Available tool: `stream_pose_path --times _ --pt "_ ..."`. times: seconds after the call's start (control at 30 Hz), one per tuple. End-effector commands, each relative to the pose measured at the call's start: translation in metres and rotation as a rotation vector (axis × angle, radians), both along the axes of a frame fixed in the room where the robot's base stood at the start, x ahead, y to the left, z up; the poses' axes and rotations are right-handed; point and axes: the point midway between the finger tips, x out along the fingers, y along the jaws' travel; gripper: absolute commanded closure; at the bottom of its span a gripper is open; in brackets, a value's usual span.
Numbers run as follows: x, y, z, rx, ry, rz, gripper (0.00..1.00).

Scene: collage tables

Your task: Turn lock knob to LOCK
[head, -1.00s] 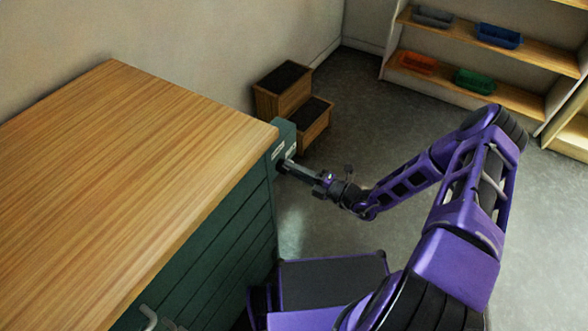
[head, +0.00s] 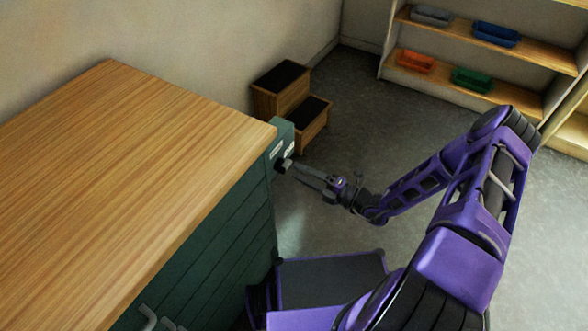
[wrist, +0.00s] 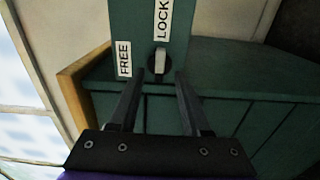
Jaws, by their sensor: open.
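The lock knob (wrist: 159,62) sits on the green end panel of the cabinet. It is dark and round with a pale grey bar, and the bar points up in the wrist view toward the LOCK label (wrist: 163,20). The FREE label (wrist: 124,59) is to its left. The knob also shows in the head view (head: 284,165). My gripper (wrist: 157,79) is open and empty, its fingertips a little short of the knob, one to each side in the wrist view. In the head view my gripper (head: 298,172) is just right of the knob, apart from it.
The cabinet (head: 130,150) has a wooden top and green slatted side with handles at the lower front. A wooden step stool (head: 282,90) stands behind the panel. Shelves with several coloured bins (head: 497,34) are at the back right. The floor (head: 385,120) between is clear.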

Motion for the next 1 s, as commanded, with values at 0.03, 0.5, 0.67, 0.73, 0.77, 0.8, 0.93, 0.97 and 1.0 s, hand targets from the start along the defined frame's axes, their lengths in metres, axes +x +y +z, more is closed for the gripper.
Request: stream_pose_path --times 0.03,0.5,0.67,0.73,0.77,0.8,0.93,0.97,1.0 --pt "-0.006 -0.012 0.0 -0.002 0.0 -0.005 0.53" --pt "-0.069 -0.096 0.0 -0.002 0.0 -0.002 0.53" --pt "-0.079 -0.109 0.0 -0.001 0.0 -0.001 0.53" --pt "-0.081 -0.112 0.0 -0.001 0.0 0.0 0.53" --pt "-0.081 -0.112 0.0 -0.001 0.0 0.0 0.53" --pt "-0.082 -0.113 0.0 -0.001 0.001 0.0 0.53" --pt "-0.082 -0.113 0.0 -0.001 0.001 0.0 0.53" --pt "-0.082 -0.113 0.0 -0.001 0.001 0.0 0.53" --pt "-0.082 -0.113 0.0 -0.001 0.001 0.0 0.53"
